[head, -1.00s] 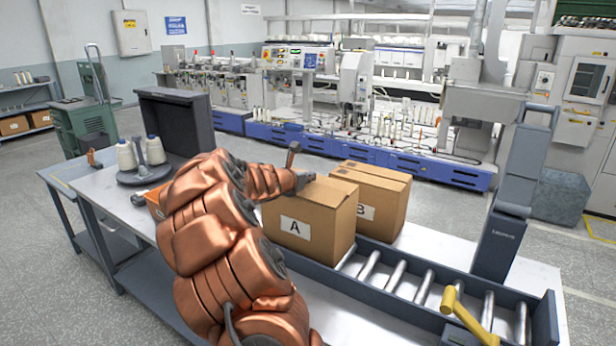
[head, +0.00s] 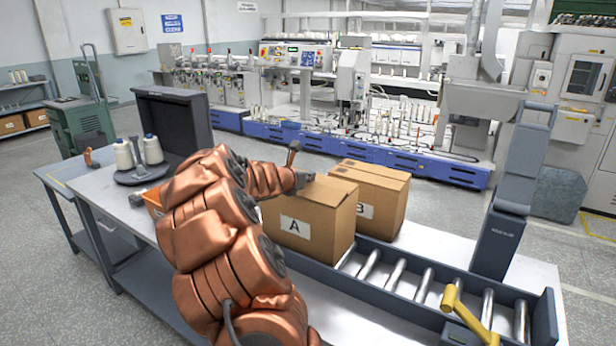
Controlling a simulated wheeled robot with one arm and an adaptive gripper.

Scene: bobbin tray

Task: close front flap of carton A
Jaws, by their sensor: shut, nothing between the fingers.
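Carton A (head: 294,230), a brown box with a white "A" label, stands upright at the left end of the roller conveyor. Its top (head: 332,190) looks mostly flat and covered. My copper arm hides its left side, and I cannot tell how the front flap lies. My gripper (head: 305,180) is a small dark shape at the upper left edge of carton A's top. It is shut with nothing held. It seems to touch or nearly touch the cardboard; the exact contact is too small to tell.
Carton B (head: 388,210) stands close behind carton A. Rollers (head: 422,285) run free to the right, with a yellow handle (head: 465,315) at the front and a dark post (head: 505,220) behind.

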